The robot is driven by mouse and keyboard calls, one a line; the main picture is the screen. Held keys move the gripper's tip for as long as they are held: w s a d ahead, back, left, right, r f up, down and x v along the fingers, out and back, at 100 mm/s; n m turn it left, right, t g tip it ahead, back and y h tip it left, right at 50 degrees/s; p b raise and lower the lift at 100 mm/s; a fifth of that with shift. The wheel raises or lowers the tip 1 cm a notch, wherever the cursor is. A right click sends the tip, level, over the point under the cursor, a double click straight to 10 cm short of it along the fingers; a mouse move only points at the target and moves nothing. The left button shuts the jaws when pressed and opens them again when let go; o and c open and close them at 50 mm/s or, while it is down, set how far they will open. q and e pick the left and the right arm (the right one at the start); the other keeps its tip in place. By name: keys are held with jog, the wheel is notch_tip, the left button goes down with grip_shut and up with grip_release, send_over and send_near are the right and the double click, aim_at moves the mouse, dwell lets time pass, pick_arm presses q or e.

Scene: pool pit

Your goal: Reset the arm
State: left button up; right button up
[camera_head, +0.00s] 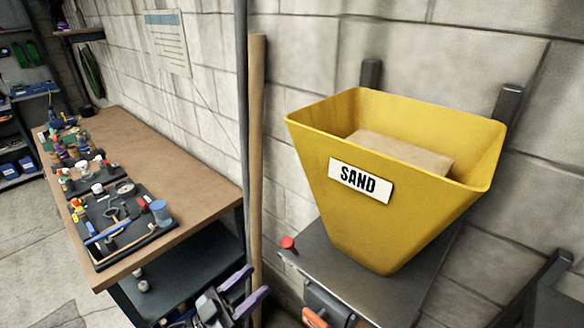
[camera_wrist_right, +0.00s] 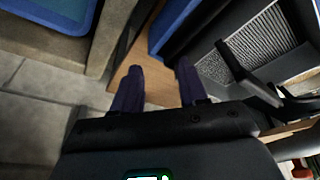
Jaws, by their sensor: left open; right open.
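My left gripper (camera_head: 258,279) shows at the bottom middle of the head view, with two purple fingers spread apart and nothing between them. It is low, beside the right end of the wooden workbench and left of the metal stand under the sand hopper. My right gripper (camera_wrist_right: 158,68) shows in the right wrist view. Its two dark purple fingers are apart and empty, and they point toward a brown wooden surface (camera_wrist_right: 160,90). The right gripper is not seen in the head view.
A wooden workbench (camera_head: 160,150) with tool trays stands left. A yellow sand hopper (camera_head: 360,225) sits on a metal stand (camera_head: 318,262) with a red button (camera_head: 288,242). A wooden pole (camera_head: 257,150) leans on the wall. Blue containers (camera_wrist_right: 52,14) lie near the right gripper.

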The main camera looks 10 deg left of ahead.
pick_arm(q)
jog(key=s+f+n+y, duration=0.8)
jog(key=s+f+y, duration=0.15)
jog(key=f, duration=0.45)
jog(key=s+a+f+g+y, duration=0.4)
jog(key=s+g, duration=0.2)
jog(key=s, duration=0.1)
jog(key=s+a+f+g+y, duration=0.3)
jog(key=s+a+f+g, duration=0.25)
jog(key=s, duration=0.25)
notch_tip(320, 180, up, 29)
jog(key=d+p, duration=0.1)
jog(key=p, duration=2.6)
jog(key=shift+w+f, duration=0.2)
jog(key=shift+w, duration=0.05)
jog(key=shift+g, duration=0.25)
